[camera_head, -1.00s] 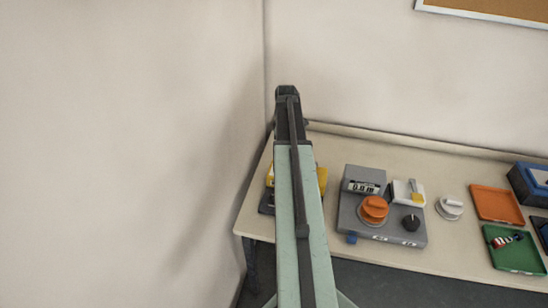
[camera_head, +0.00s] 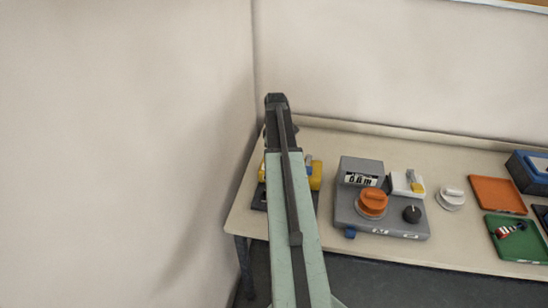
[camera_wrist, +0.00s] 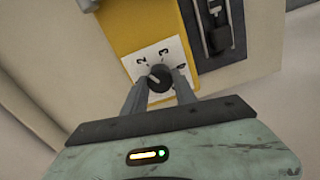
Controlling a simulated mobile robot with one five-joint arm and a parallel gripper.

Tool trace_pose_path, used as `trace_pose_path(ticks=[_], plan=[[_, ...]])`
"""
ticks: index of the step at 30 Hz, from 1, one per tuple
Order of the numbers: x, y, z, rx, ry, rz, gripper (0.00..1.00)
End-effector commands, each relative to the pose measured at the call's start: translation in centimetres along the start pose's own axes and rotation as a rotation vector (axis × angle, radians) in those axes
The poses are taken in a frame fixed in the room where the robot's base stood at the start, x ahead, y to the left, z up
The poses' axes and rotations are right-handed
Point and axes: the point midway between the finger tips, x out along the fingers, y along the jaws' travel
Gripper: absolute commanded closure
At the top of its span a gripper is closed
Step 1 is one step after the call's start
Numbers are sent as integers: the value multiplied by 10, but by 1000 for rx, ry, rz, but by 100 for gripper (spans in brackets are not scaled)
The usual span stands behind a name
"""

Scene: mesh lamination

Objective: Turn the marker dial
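The marker dial (camera_wrist: 161,78) is a small dark round knob with a pale pointer mark. It sits on a white label with printed numerals, 2 and 3 among them, on a yellow block (camera_wrist: 130,28) in the wrist view. My gripper (camera_wrist: 161,82) has its two grey fingers apart, one on each side of the knob. I cannot tell whether they press on it. In the head view, my arm hides most of the yellow block (camera_head: 315,175), and the dial and fingertips are hidden there.
The block stands at the table's (camera_head: 245,215) left end near a wall. To its right are a grey console (camera_head: 350,215) with an orange knob (camera_head: 372,203), a white knobbed piece (camera_head: 451,199), an orange tray (camera_head: 498,197) and a green tray (camera_head: 525,247). A dark slotted fitting (camera_wrist: 215,35) adjoins the block.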

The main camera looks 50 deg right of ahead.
Motion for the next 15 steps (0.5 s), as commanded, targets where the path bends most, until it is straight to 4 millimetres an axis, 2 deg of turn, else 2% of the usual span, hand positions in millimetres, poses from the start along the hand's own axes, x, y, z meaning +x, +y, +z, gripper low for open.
trace_pose_path(ticks=[1,3,4,6,15], plan=[[0,0,0,0,0,1,86],[0,0,0,0,0,1,100],[0,-9,-6,-9,0,1,100],[0,-3,-4,-3,1,0,100],[0,-1,-1,74,0,-2,100]])
